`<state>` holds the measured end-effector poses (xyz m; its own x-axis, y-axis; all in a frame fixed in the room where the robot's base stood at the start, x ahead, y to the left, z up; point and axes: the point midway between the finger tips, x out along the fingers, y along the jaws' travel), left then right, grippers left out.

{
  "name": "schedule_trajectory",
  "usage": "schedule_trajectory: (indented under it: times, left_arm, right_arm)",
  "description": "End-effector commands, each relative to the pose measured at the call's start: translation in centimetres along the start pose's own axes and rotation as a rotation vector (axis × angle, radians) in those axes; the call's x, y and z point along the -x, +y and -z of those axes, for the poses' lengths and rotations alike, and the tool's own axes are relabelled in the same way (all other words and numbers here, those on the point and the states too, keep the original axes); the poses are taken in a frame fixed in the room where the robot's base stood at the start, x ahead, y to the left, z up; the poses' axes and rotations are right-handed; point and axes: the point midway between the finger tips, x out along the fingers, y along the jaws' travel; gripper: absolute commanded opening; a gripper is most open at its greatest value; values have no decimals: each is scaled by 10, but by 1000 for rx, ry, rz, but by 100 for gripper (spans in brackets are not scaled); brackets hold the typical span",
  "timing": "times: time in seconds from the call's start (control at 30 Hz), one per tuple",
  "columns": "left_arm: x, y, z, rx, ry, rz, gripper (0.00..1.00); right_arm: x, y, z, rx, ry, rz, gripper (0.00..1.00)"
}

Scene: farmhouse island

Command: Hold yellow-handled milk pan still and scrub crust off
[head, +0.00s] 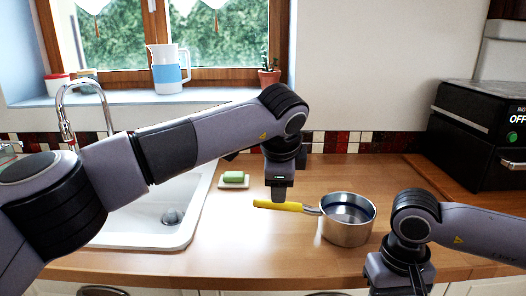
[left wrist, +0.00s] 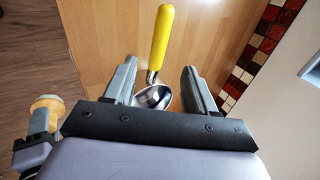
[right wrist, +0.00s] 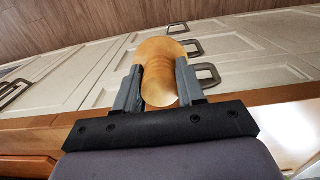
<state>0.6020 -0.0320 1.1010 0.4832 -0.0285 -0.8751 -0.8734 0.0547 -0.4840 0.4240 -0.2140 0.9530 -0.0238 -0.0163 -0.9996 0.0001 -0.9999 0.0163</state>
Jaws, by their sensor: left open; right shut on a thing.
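The steel milk pan (head: 346,232) stands upright on the wooden counter, its yellow handle (head: 278,206) pointing left. My left gripper (head: 279,193) is open and points down just above the handle. In the left wrist view the handle (left wrist: 161,40) runs up from the pan (left wrist: 153,97), which shows between the open fingers (left wrist: 160,85). My right gripper (right wrist: 160,80) is shut on a round, light-wood scrubber (right wrist: 160,50), which also shows in the left wrist view (left wrist: 45,108). In the head view the scrubber is out of sight. Crust inside the pan cannot be made out.
A white sink (head: 150,236) with a tap (head: 68,125) is at the left. A black oven (head: 480,130) stands at the back right. The counter behind the pan is clear.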

Motion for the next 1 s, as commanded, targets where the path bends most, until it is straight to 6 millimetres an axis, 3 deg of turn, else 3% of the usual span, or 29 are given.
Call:
schedule_trajectory:
  times: [0.33,0.53,1.0]
  left_arm:
    - [-52,1,1,-1,1,-4,56]
    - [-79,2,1,-1,2,-3,56]
    - [-100,1,2,-3,4,-1,56]
  right_arm:
    - [16,0,0,0,0,0,3]
    - [14,0,0,0,0,0,3]
    - [4,0,0,0,0,0,3]
